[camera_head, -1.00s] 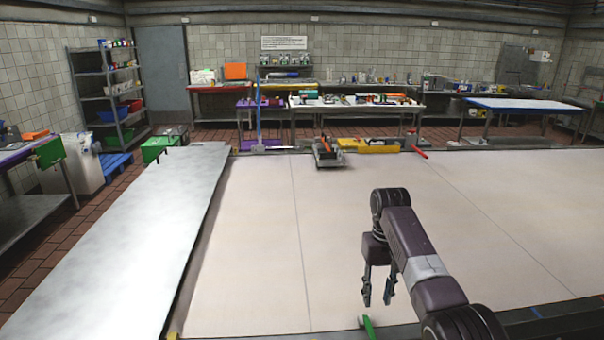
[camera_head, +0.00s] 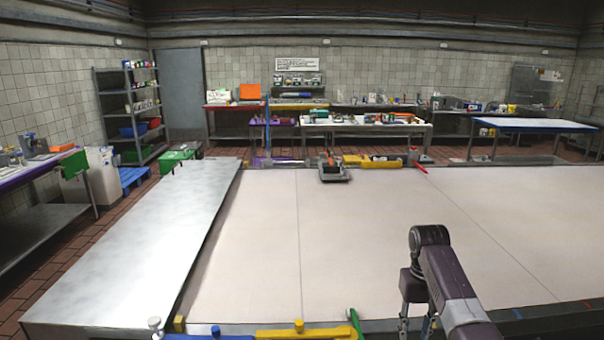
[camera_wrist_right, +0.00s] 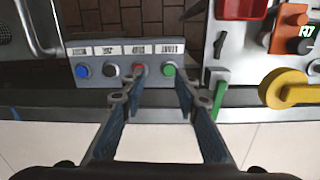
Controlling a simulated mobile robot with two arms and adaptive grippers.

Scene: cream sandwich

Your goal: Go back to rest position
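My right arm comes in at the lower right of the head view. My right gripper (camera_head: 417,322) points down near the front edge of the pale table (camera_head: 260,250), with its fingertips close to the bottom of the picture. In the right wrist view the two fingers of the gripper (camera_wrist_right: 150,90) are spread apart with nothing between them. My left arm and gripper are not in view.
A green handle (camera_head: 355,322) and a yellow bar (camera_head: 300,334) sit along the front edge. The wrist view also shows a yellow lever (camera_wrist_right: 288,88) and a red bin (camera_wrist_right: 243,8). The pale tabletop is mostly clear.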

